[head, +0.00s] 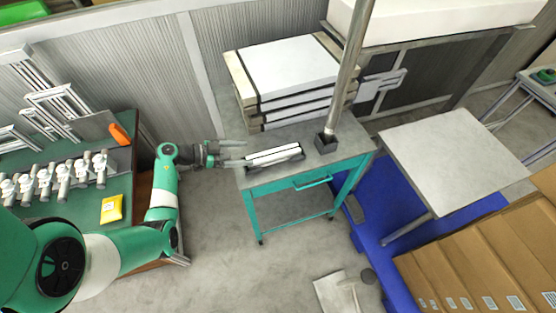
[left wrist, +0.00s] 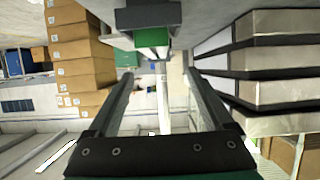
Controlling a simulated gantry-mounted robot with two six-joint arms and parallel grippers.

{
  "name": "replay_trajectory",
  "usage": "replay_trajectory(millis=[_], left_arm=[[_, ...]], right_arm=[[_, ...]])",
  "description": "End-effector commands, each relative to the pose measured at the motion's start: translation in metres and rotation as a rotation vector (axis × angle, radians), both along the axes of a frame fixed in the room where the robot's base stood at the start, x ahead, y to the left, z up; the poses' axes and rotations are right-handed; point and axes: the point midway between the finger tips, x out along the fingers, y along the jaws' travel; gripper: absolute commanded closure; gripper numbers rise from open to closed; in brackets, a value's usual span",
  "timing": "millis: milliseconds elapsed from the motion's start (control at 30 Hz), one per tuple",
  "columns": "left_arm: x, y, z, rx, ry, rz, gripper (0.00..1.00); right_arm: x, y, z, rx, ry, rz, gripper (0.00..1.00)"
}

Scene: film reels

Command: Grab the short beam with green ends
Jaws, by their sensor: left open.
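My left gripper (head: 240,153) is open and empty at the left edge of the small teal cart (head: 322,163). Its fingers point right, toward a pale, short beam-like piece (head: 273,155) lying in a dark holder on the cart top. No green ends can be made out on that piece in the head view. In the left wrist view, a grey beam with a green end (left wrist: 152,37) shows at the top, beyond the open fingertips (left wrist: 160,72) and apart from them. My right gripper is not in view.
A stack of white slabs (head: 288,68) stands at the cart's back. A metal post (head: 348,75) rises from a dark block on the cart's right. A green bench (head: 60,205) with several metal fittings is at left. Cardboard boxes (head: 475,260) stand lower right.

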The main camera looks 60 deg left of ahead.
Motion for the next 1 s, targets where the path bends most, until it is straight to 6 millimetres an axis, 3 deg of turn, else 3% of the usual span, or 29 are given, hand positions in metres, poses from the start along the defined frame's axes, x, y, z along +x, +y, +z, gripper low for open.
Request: replay_trajectory(millis=[333,567,800,1000], left_arm=[[0.052,-0.01,-0.023,0.002,-0.001,-0.006,0.15],[0.061,-0.011,-0.025,0.001,-0.001,-0.004,0.15],[0.095,-0.021,-0.043,0.003,-0.002,-0.007,0.15],[0.106,-0.023,-0.044,0.001,-0.001,-0.003,0.15]], right_arm=[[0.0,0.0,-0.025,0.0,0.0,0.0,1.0],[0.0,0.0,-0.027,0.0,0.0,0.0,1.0],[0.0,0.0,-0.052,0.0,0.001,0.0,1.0],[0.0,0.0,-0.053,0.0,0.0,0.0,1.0]])
